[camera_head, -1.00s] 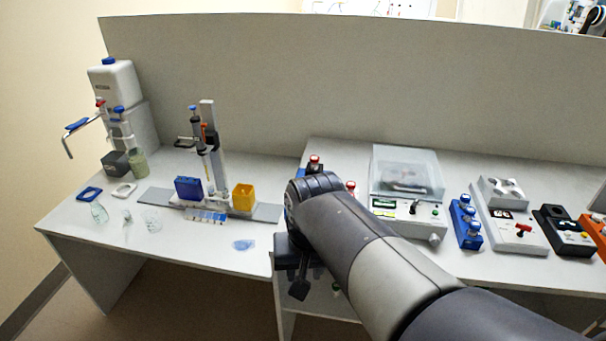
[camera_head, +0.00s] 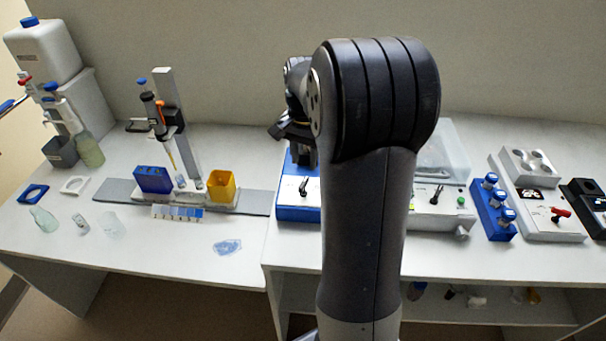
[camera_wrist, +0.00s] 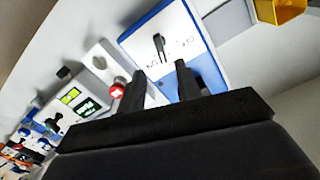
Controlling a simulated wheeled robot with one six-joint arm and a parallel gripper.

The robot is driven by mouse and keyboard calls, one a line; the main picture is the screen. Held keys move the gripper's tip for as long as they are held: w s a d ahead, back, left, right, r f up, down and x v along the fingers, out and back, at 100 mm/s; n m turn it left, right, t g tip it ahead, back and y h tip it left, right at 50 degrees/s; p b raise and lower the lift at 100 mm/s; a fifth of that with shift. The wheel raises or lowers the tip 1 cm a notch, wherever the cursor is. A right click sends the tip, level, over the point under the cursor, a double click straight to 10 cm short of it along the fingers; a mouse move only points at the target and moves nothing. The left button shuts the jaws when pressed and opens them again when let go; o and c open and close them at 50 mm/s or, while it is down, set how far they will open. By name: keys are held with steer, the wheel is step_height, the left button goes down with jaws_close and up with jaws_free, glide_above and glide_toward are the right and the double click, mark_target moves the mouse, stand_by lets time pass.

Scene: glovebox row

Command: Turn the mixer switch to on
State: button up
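A blue box with a white front panel (camera_head: 298,194), seemingly the mixer, stands on the bench just left of my arm. On its panel is a black lever switch (camera_head: 303,187). In the wrist view, the panel (camera_wrist: 180,30) is at the top, and the switch (camera_wrist: 158,47) lies beyond my fingertips, near small letters that look like an upside-down "ON". I cannot tell its setting for sure. My gripper (camera_wrist: 158,85) is open and empty, its fingers apart and clear of the switch. In the head view, my arm hides most of the gripper and the box's right side.
A clear-lidded device with a black knob (camera_head: 437,193) stands right of my arm. A red knob (camera_wrist: 117,91) shows beside one finger. Further right are a blue vial rack (camera_head: 492,208) and a device with a red lever (camera_head: 560,214). A yellow bin (camera_head: 222,185) stands left.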

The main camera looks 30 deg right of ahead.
mark_target(304, 182)
step_height(304, 182, down, 7)
steer(key=shift+f+p, duration=0.2)
steer(key=shift+p, duration=0.1)
steer(key=shift+c, duration=0.4)
jaws_close()
